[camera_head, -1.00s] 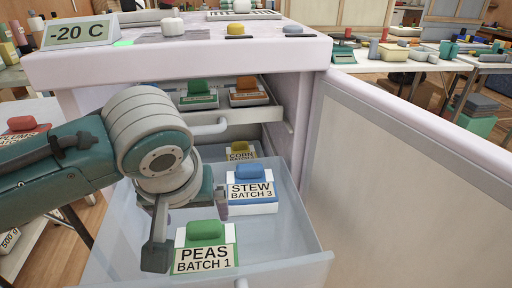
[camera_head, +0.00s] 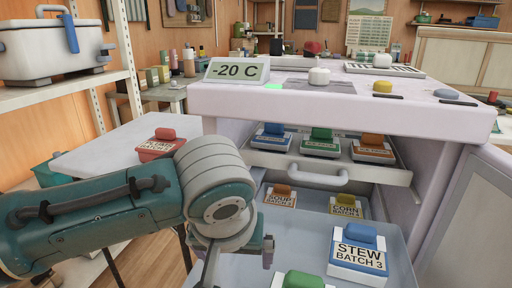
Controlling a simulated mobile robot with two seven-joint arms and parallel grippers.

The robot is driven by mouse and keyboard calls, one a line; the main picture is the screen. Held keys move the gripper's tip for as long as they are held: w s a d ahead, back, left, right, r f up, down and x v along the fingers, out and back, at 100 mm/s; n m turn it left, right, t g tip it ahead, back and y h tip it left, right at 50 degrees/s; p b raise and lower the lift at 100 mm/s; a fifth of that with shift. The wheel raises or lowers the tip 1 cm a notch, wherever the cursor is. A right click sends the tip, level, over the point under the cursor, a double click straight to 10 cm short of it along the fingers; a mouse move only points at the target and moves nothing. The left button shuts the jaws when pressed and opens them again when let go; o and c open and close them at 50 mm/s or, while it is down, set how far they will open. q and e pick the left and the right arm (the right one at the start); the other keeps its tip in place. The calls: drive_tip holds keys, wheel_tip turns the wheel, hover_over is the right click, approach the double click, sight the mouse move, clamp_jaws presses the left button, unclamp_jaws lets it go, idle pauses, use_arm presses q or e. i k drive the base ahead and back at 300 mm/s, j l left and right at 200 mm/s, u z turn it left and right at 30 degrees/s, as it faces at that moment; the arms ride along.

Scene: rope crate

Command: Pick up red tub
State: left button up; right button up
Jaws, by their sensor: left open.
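The red tub (camera_head: 160,146), with a red lid handle and a label that seems to read plums, sits on a white side table (camera_head: 100,150) left of the freezer. My left arm passes in front of the table, partly close to the tub in the picture. My left gripper (camera_head: 238,265) is open, with nothing seen between its fingers, over the left part of the pulled-out lower drawer (camera_head: 308,232). It is to the right of and nearer than the red tub. Its fingertips are partly cut off by the lower picture edge. My right gripper is not in view.
The lower drawer holds soup (camera_head: 281,196), corn (camera_head: 346,206), stew (camera_head: 358,258) and a green-lidded tub (camera_head: 302,280). An upper drawer (camera_head: 330,176) with more tubs is partly open. The freezer door (camera_head: 470,220) stands open at right. A shelf (camera_head: 60,95) with a cooler box is at left.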

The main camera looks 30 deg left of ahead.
sight(165, 140)
drive_tip(key=u, duration=1.65)
